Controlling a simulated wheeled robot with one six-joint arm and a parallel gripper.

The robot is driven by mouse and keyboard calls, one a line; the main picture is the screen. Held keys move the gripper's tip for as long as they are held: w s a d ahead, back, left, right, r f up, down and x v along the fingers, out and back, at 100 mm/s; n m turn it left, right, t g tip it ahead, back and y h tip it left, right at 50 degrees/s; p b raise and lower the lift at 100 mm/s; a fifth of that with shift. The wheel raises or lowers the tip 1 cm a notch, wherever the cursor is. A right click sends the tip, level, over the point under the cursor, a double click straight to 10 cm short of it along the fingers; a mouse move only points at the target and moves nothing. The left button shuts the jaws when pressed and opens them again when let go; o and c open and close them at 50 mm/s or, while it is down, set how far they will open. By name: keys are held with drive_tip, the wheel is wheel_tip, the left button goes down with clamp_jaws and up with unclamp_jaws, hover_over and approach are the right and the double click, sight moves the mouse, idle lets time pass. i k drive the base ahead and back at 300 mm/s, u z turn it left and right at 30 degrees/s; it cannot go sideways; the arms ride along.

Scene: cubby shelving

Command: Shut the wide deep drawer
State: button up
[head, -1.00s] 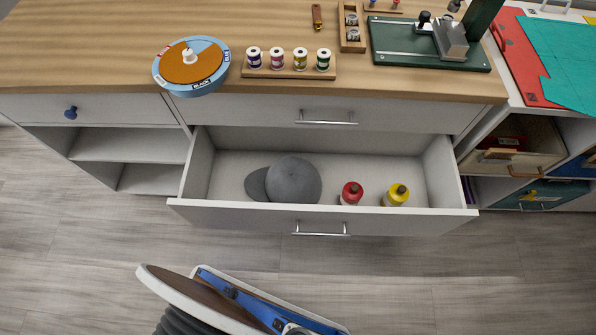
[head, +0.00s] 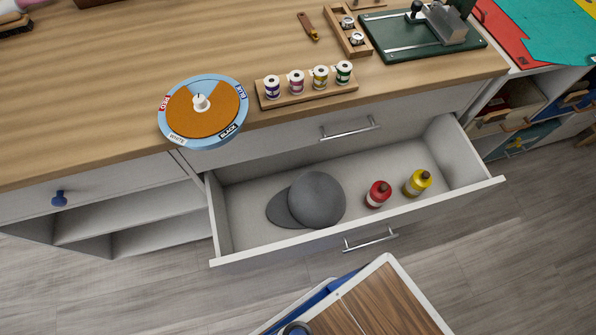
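The wide deep drawer (head: 300,247) is pulled open below a shallower drawer in the wooden-topped cabinet. It has a white front with a silver bar handle (head: 370,239) and sticks out over the floor. My gripper is not in view. Part of my own body shows at the bottom, in front of the drawer and apart from it.
The shallow drawer above (head: 300,140) is shut. Open shelves (head: 130,225) stand to the left, under a blue-knobbed drawer (head: 60,199). A colour wheel (head: 185,118) and a thread rack (head: 305,93) sit near the counter's front edge. Grey floor (head: 530,260) is clear at the right.

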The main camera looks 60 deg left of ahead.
sight(246, 240)
drive_tip(key=z, duration=0.75)
drive_tip(key=k, duration=0.75)
drive_tip(key=u, duration=1.85)
